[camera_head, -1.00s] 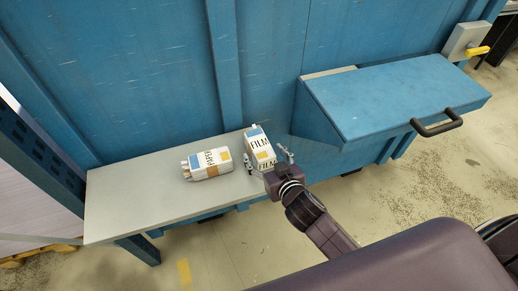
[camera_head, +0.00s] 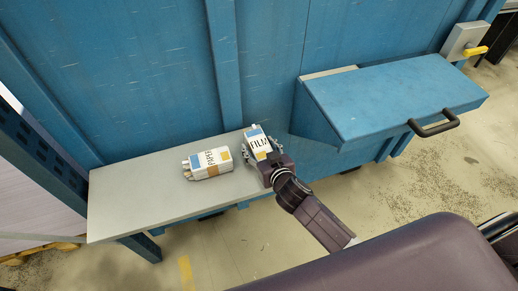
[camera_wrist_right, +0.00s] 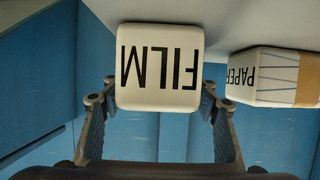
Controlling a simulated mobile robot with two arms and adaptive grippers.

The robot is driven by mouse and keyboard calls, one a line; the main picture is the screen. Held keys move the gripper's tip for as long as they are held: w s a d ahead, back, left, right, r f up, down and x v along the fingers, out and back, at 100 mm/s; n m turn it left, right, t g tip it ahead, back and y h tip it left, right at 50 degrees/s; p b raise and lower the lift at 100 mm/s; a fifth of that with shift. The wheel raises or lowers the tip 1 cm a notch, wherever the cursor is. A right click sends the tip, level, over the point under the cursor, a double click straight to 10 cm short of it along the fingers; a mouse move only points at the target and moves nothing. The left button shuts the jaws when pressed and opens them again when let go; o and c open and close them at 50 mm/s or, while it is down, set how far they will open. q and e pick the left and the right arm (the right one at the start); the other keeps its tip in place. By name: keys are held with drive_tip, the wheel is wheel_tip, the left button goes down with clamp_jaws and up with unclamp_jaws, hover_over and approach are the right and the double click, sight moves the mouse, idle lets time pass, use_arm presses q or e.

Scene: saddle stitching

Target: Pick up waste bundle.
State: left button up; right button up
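A white bundle marked FILM (camera_head: 259,143), with blue and yellow patches, lies at the right end of the grey shelf (camera_head: 130,200). Its FILM end face fills the middle of the right wrist view (camera_wrist_right: 160,68). A second white bundle marked PAPER (camera_head: 210,160), with a tan band, lies to its left; it also shows at the right of the wrist view (camera_wrist_right: 275,78). My right gripper (camera_head: 262,150) is open, its fingers on either side of the FILM bundle's near end. In the wrist view (camera_wrist_right: 160,88) narrow gaps seem to show beside the bundle. My left gripper is not in view.
A blue machine wall (camera_head: 130,80) stands behind the shelf. A blue sloped box with a black handle (camera_head: 435,127) juts out to the right of the FILM bundle. The left part of the shelf is bare.

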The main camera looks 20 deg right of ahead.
drive_tip(key=c, duration=0.8)
drive_tip(key=shift+c, duration=0.4)
drive_tip(key=shift+r, duration=0.1)
